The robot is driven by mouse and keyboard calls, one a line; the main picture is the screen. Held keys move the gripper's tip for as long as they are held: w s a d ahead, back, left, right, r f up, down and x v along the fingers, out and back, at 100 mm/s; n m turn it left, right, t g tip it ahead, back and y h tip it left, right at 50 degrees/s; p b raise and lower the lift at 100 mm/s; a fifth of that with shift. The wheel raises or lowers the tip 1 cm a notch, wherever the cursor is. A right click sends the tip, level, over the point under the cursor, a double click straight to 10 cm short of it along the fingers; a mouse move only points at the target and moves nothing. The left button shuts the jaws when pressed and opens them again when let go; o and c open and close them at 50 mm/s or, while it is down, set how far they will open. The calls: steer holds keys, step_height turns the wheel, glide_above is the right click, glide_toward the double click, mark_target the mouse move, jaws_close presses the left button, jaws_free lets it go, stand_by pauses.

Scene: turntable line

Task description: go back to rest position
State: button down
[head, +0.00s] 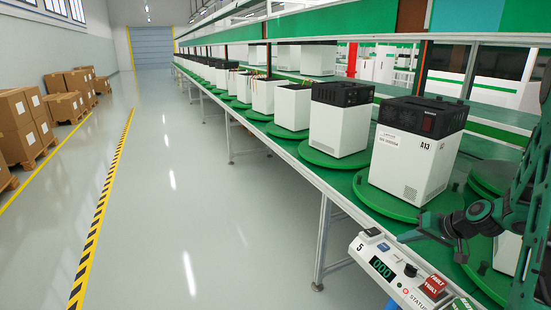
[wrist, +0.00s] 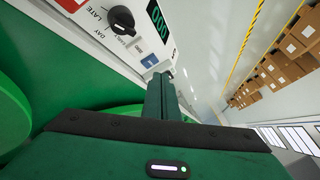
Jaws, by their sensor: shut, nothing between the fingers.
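My gripper (head: 402,237) is at the lower right of the head view, shut and empty, its dark fingertips pointing left. It is above the white control panel (head: 362,262) on the front edge of the line. In the wrist view my green gripper (wrist: 163,88) fills the bottom, its fingers together beside the panel (wrist: 112,58). The panel carries a black knob (wrist: 121,19), a green digital display (head: 381,267) and a red fault sign (head: 434,286). No gap shows between the fingers.
White units with black tops, such as the near one (head: 412,160), stand on green turntables (head: 388,203) along the line. Cardboard boxes (head: 22,118) stand on pallets at left. The grey floor aisle (head: 180,210) is clear, with a yellow-black stripe (head: 95,230).

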steer(key=s+a+r+m+g+h, duration=0.1)
steer(key=s+r, duration=0.3)
steer(key=s, duration=0.7)
steer(key=s+a+r+m+g+h, duration=0.1)
steer(key=s+r+g, duration=0.3)
steer(key=s, duration=0.7)
steer(key=s+a+r+g+h, duration=0.1)
steer(key=s+a+r+g, duration=0.2)
steer(key=s, duration=0.9)
steer(key=shift+a+r+m+h, duration=0.3)
steer(key=shift+r+m, duration=0.1)
steer(key=shift+r, duration=0.45)
steer(key=shift+w+f, duration=0.25)
steer(key=shift+w, duration=0.35)
steer(key=c, duration=2.4)
jaws_free()
steer(key=shift+c, duration=0.2)
